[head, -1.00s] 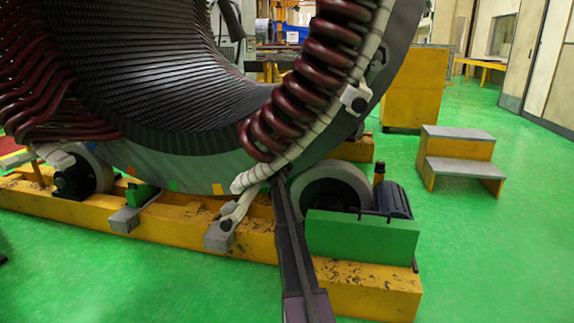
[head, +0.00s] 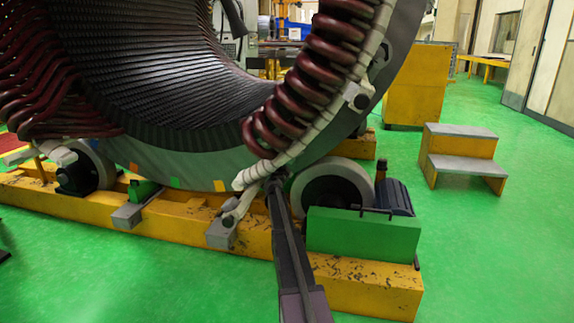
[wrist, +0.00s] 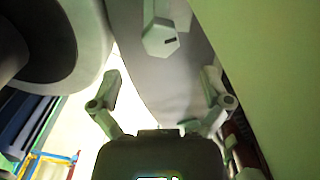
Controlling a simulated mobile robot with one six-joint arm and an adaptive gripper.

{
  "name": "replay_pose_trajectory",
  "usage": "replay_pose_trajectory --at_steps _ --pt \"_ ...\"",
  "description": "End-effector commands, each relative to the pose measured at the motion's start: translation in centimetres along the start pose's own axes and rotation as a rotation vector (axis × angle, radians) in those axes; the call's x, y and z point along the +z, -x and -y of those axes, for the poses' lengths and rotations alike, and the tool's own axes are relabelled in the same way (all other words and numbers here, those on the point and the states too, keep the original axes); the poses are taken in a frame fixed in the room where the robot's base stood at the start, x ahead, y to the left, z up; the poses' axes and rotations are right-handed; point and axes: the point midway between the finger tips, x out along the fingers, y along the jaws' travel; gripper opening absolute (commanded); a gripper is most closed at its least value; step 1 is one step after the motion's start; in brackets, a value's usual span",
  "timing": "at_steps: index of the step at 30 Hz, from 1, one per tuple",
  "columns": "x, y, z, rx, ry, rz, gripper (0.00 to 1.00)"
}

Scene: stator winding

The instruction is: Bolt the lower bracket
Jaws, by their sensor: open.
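In the wrist view my gripper (wrist: 161,80) is open, with its two pale fingers apart and nothing between them. A pale bracket (wrist: 158,38) with a dark slot in its end lies just beyond the fingertips, roughly centred; I see no contact. The grey stator face (wrist: 150,80) is behind it. In the head view my dark arm rises to the lower right edge of the stator (head: 190,160); my gripper cannot be made out there. A pale bracket (head: 357,97) sits higher on the coil edge. I cannot tell which bracket the wrist view shows. No separate loose bolt is visible.
A grey roller (head: 332,187) and a green plate (head: 362,232) stand close right of my arm on the yellow base beam (head: 365,285). The roller also shows at the wrist view's upper left (wrist: 58,40). Yellow steps (head: 462,152) stand right. Green floor is clear nearby.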

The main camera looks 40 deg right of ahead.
Motion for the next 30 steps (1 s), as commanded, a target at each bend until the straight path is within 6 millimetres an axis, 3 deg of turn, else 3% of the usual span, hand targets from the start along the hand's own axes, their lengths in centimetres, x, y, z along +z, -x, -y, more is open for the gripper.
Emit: replay_pose_trajectory --at_steps 3,9,30 --pt "-0.1 2.1 -0.1 -0.001 0.000 0.001 0.98" --pt "0.0 3.8 0.0 -0.001 0.000 0.001 0.98" --pt "0.0 5.0 0.2 0.015 0.016 -0.001 0.98"
